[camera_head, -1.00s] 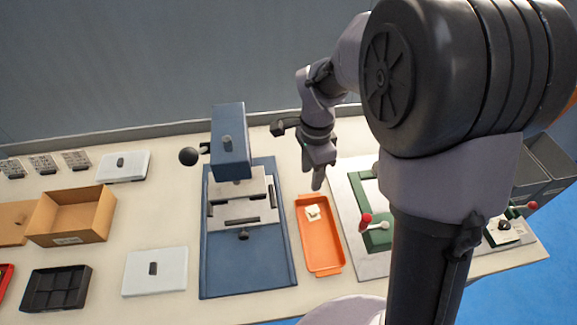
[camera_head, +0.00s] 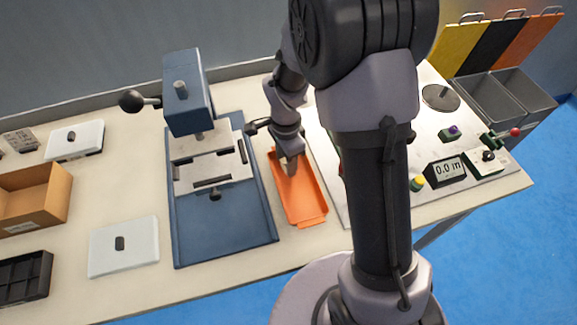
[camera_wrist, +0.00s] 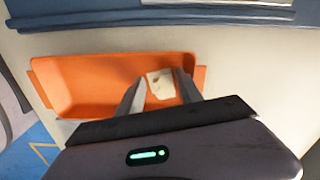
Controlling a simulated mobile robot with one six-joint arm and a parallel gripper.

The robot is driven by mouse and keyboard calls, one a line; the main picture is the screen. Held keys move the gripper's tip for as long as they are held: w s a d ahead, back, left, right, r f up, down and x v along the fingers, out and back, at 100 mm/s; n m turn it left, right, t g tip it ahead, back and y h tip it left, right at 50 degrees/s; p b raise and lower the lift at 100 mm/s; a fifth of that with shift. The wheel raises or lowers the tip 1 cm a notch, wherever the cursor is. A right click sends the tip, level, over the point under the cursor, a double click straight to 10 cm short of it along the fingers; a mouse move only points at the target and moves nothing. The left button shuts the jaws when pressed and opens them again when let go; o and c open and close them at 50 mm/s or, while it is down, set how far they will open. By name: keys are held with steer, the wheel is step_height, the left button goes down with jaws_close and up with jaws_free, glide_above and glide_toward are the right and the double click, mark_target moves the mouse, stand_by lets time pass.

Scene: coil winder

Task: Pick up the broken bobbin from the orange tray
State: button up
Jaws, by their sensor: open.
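The orange tray (camera_head: 302,199) lies on the bench between the blue press and the pale machine plate. It also shows in the wrist view (camera_wrist: 90,85). The broken bobbin, a small cream piece (camera_wrist: 160,84) with a dark mark, lies in the tray near one end. My gripper (camera_wrist: 160,88) is open, with one finger on each side of the bobbin. I cannot tell whether the fingers touch it. In the head view my gripper (camera_head: 289,168) is over the far part of the tray and hides the bobbin.
The blue press (camera_head: 188,100) stands close to the left of the tray, with a lever knob (camera_head: 131,101). A display (camera_head: 447,172) and grey bins (camera_head: 492,100) are on the right. A white lidded box (camera_head: 123,246) and cardboard box (camera_head: 35,195) lie left.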

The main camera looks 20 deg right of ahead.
steer(key=shift+r, duration=0.1)
jaws_close()
